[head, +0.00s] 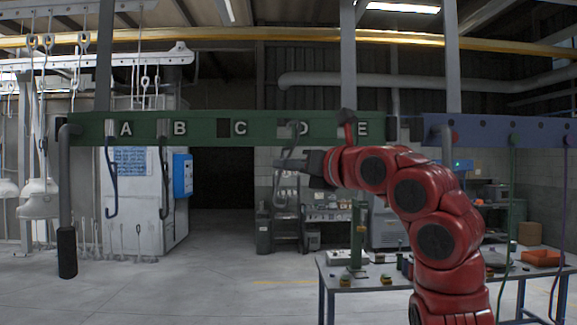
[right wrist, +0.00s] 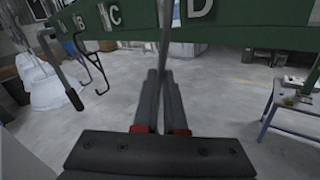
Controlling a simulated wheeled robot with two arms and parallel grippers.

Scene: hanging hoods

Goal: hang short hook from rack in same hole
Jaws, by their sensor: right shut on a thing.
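My right gripper (head: 283,163) is shut on a thin grey hook (head: 290,140) just in front of the rail near D. In the right wrist view the hook's stem (right wrist: 166,40) rises from between the fingers (right wrist: 160,105) past the D hole. I cannot tell whether its top sits in that hole. Dark hooks hang at A (head: 111,185) and B (head: 163,185). My left gripper is not in view.
A grey bar with a black grip (head: 67,252) hangs at the rail's left end. A purple rail (head: 490,133) with a green cord lies to the right. A workbench (head: 380,279) with small items stands below right. The C hole (head: 223,128) looks empty.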

